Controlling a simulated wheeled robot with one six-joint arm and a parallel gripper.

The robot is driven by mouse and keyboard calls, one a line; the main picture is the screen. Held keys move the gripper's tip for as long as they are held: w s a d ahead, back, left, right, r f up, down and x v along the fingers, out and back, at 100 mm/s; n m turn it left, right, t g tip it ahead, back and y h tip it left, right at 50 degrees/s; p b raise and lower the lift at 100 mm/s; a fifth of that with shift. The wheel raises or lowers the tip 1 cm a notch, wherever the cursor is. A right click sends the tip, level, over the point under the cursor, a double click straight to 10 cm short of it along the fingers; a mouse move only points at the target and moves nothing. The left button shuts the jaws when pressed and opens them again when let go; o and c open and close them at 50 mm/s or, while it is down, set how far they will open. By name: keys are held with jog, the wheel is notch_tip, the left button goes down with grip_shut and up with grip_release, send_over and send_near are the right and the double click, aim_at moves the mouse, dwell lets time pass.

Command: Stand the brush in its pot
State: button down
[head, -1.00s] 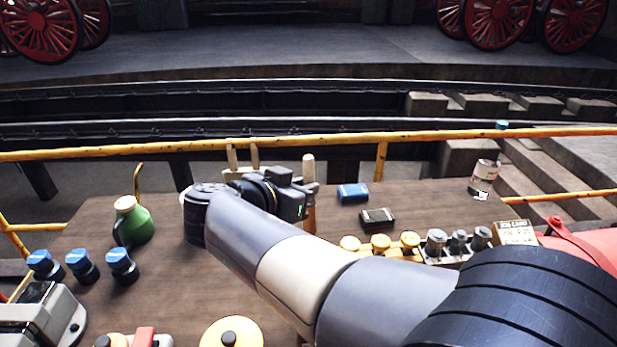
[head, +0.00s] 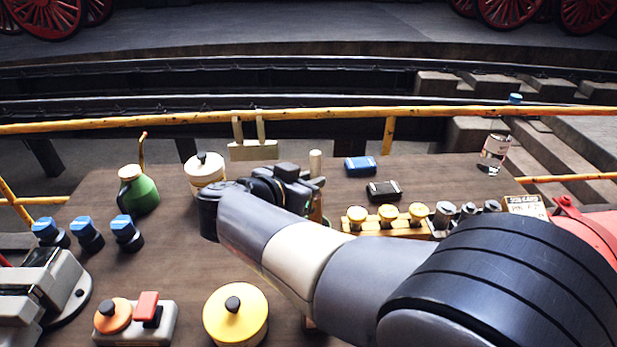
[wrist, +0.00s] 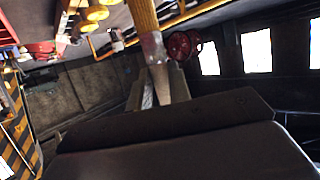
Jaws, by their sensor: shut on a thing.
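My gripper (head: 306,186) is over the back middle of the bench. In the wrist view my gripper (wrist: 160,92) is shut on the handle of the brush. The brush (wrist: 152,45) has a pale handle, a metal ferrule and brown bristles pointing away from my fingers. In the head view the brush (head: 315,165) stands about upright, pale handle end up, partly hidden by my gripper.
A blue box (head: 360,165), a black box (head: 383,190) and a row of yellow knobs (head: 388,213) lie right of my gripper. A cream lidded jar (head: 204,172) and green oil can (head: 138,190) stand left. A yellow rail (head: 330,117) runs behind the bench.

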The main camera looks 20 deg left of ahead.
notch_tip(320, 180, down, 6)
jog(key=b, duration=0.8)
jog(key=shift+f, duration=0.2)
jog(key=c, duration=1.2)
grip_release()
jog(key=shift+c, duration=0.2)
jog(key=v, duration=1.1)
jog(key=shift+b, duration=0.4)
jog(key=shift+w, duration=0.1)
